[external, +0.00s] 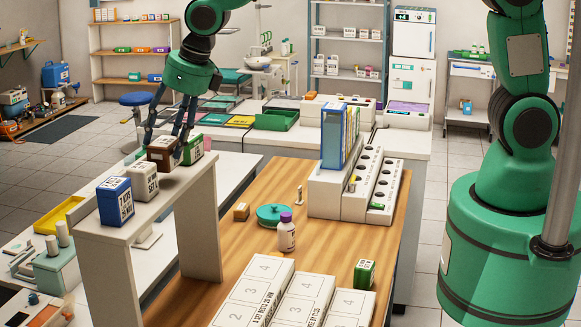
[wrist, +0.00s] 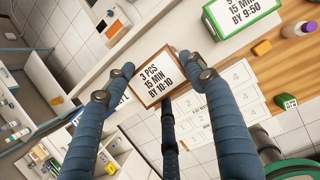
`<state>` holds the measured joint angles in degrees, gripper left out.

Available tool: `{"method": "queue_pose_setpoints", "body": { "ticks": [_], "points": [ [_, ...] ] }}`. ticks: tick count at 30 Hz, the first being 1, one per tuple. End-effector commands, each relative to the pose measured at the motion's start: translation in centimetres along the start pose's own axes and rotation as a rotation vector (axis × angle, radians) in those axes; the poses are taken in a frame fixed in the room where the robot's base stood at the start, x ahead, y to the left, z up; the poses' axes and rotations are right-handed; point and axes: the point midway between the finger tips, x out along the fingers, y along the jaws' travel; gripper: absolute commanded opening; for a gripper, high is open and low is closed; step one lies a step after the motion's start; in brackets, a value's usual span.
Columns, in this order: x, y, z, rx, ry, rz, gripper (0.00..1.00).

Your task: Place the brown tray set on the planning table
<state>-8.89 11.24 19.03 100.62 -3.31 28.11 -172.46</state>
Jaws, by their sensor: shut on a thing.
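The brown tray set (external: 160,154) is a small brown box with a white label on top; in the wrist view the brown tray set (wrist: 157,77) reads "3 PCS 15 MIN BY 10:10". My gripper (external: 182,136) is shut on it from above, with blue fingers around it; the gripper (wrist: 155,75) also shows in the wrist view. The box is over the raised white shelf (external: 165,205), between a white box and a green box. I cannot tell whether it touches the shelf. The wooden-topped table (external: 235,260) stands to the right; nothing names it.
On the shelf are a blue box (external: 115,201), a white box (external: 143,183) and a green box (external: 196,149). The wooden table holds numbered white boards (external: 255,290), a bottle (external: 286,236), a teal lidded dish (external: 274,215), a small green box (external: 364,272) and a white rack (external: 336,190).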

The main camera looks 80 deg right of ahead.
Motion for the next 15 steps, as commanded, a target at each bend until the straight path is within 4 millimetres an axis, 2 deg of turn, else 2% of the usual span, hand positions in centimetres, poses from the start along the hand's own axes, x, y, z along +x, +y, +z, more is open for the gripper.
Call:
{"method": "queue_pose_setpoints", "body": {
  "ticks": [4, 15],
  "points": [
    [0.23, 0.05, 0.65, 0.0, -0.001, 0.0, 0.22],
    [0.31, 0.06, 0.74, 0.0, -0.001, 0.0, 0.22]
  ]
}}
